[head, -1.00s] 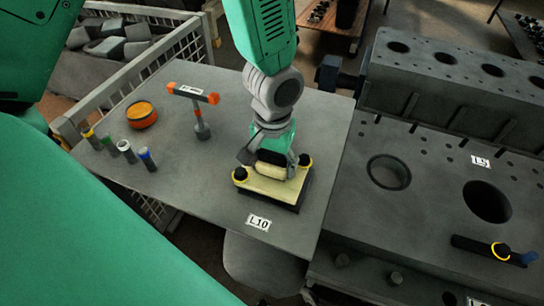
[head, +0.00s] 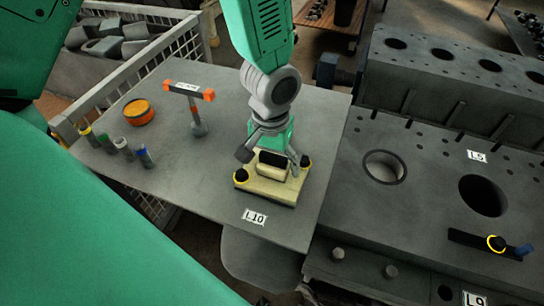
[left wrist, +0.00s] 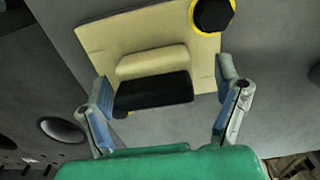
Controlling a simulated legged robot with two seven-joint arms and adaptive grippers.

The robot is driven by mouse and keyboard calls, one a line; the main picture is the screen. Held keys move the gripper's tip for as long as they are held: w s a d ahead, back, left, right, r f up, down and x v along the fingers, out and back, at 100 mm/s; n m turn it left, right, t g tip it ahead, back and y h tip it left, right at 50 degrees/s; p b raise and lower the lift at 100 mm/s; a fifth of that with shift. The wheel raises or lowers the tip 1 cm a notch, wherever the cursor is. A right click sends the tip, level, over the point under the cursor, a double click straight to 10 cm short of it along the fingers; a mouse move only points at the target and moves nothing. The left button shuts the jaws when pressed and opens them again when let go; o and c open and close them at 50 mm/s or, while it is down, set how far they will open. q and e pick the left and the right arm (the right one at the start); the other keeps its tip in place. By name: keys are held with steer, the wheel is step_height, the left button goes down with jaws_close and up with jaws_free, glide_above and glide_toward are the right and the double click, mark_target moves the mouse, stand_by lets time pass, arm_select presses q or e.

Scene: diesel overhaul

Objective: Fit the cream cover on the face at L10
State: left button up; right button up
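The cream cover (head: 262,187) lies flat at the L10 label (head: 255,217), on the near part of the grey table. Its raised cream grip with a black part shows in the left wrist view (left wrist: 153,62). Black knobs with yellow rings stand at its left (head: 241,176) and right (head: 305,162) ends. My left gripper (head: 272,157) is directly over the cover. Its fingers are spread on both sides of the grip, with gaps visible in the left wrist view (left wrist: 164,80). The face under the cover is mostly hidden. My right gripper is not in view.
An orange-and-grey T-shaped tool (head: 195,108) stands on the table, left of my left arm. An orange round tin (head: 139,112) and several small capped cylinders (head: 123,148) are farther left. A large grey engine block (head: 425,205) with round bores borders the table's right side.

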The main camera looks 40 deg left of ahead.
arm_select(q)
steer(key=shift+d, duration=0.1)
steer(key=shift+d+r, duration=0.1)
steer(key=shift+r, duration=0.1)
steer(key=r, duration=1.1)
steer(key=shift+a+r, duration=0.2)
steer(key=shift+r, duration=0.05)
